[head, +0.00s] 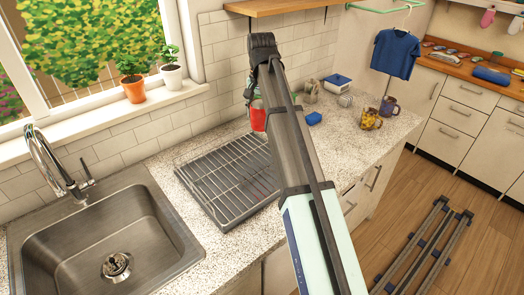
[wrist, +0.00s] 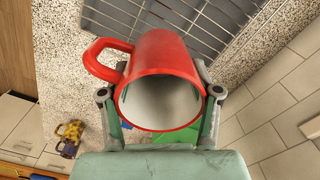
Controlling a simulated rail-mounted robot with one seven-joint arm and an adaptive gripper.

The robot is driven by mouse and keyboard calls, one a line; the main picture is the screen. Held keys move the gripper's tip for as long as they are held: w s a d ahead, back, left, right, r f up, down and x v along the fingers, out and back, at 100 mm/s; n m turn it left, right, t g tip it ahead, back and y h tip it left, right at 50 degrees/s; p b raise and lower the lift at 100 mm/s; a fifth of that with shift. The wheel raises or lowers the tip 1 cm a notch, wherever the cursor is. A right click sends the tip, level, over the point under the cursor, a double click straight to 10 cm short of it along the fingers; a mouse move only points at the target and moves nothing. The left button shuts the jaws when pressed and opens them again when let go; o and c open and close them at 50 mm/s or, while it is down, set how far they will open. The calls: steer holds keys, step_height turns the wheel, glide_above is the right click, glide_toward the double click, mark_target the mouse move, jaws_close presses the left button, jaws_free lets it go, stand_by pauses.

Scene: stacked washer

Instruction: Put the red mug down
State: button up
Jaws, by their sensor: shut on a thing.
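The red mug (wrist: 163,60) is between the two fingers of my gripper (wrist: 160,92) in the wrist view. Its white inside faces the wrist camera and its handle sticks out to the left. In the head view a small part of the red mug (head: 258,115) shows beside my arm, by the far right corner of the drying rack. My arm hides most of the mug and gripper there. The mug's underside is out of sight, so I cannot tell its height above the speckled counter (head: 225,230).
The wire drying rack (head: 225,180) lies left of my arm, beside the sink (head: 110,235). Right of my arm are a blue object (head: 314,118), a patterned yellow mug (head: 372,119) and a dark purple mug (head: 389,106). The counter's front right part is clear.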

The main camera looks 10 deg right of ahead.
step_height(320, 180, down, 14)
steer(key=p, duration=0.3)
steer(key=shift+d+f, duration=0.1)
steer(key=shift+f, duration=0.05)
steer(key=shift+f, duration=0.1)
steer(key=o, duration=1.4)
step_height(320, 180, up, 12)
steer(key=b, duration=0.2)
steer(key=shift+b, duration=0.3)
